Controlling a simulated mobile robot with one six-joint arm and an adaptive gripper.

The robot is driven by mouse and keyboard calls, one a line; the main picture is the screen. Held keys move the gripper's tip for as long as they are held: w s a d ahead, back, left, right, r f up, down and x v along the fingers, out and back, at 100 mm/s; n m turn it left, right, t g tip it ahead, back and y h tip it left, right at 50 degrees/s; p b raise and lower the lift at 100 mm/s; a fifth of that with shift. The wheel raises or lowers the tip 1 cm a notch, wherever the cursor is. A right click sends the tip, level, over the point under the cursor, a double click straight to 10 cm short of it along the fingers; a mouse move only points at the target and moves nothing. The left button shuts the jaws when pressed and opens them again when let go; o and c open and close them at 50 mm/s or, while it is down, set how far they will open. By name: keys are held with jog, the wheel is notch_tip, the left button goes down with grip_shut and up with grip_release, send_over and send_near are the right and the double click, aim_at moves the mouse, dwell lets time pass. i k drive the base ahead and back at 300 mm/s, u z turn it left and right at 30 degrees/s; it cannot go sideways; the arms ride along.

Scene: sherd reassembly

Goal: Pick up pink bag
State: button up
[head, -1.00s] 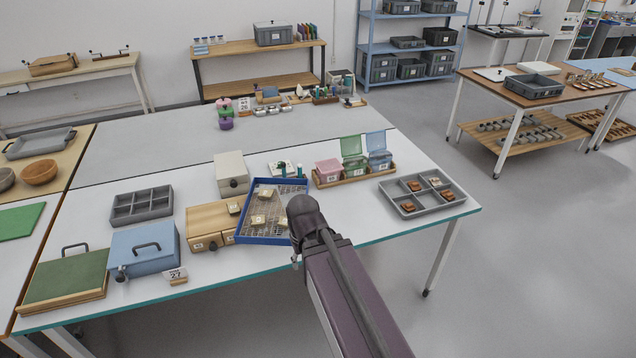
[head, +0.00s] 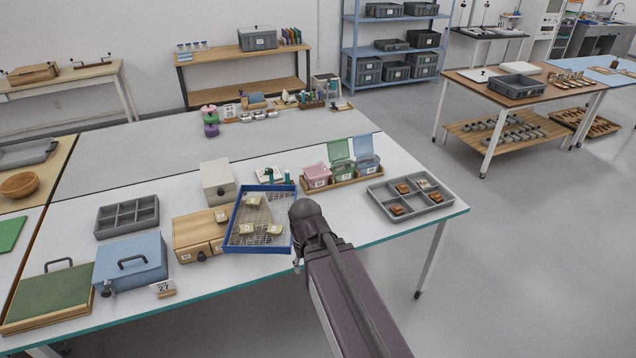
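I see no thing that is clearly a bag. A small pink lidded box (head: 316,177) with a white label stands at the left end of a wooden tray (head: 345,183) on the near table, beside a green box (head: 342,170) and a blue box (head: 367,163) with raised lids. A pink round lidded pot (head: 208,110) stands at the back of the table on the left. My arm reaches in from the bottom right over the table's front edge, its dark joint in front of the blue-rimmed mesh tray. My gripper's fingers do not show.
The blue-rimmed mesh tray (head: 234,244) holds several sherds. A grey compartment tray (head: 441,209) with brown sherds lies at the right. A wooden box (head: 190,233), a cream box (head: 217,183) and a light blue case (head: 131,262) stand left. The grey rear surface is mostly clear in the middle.

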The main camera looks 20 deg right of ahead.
aim_at(320, 182)
jog(key=z, duration=0.05)
jog(key=i, duration=0.9)
jog(key=u, duration=0.05)
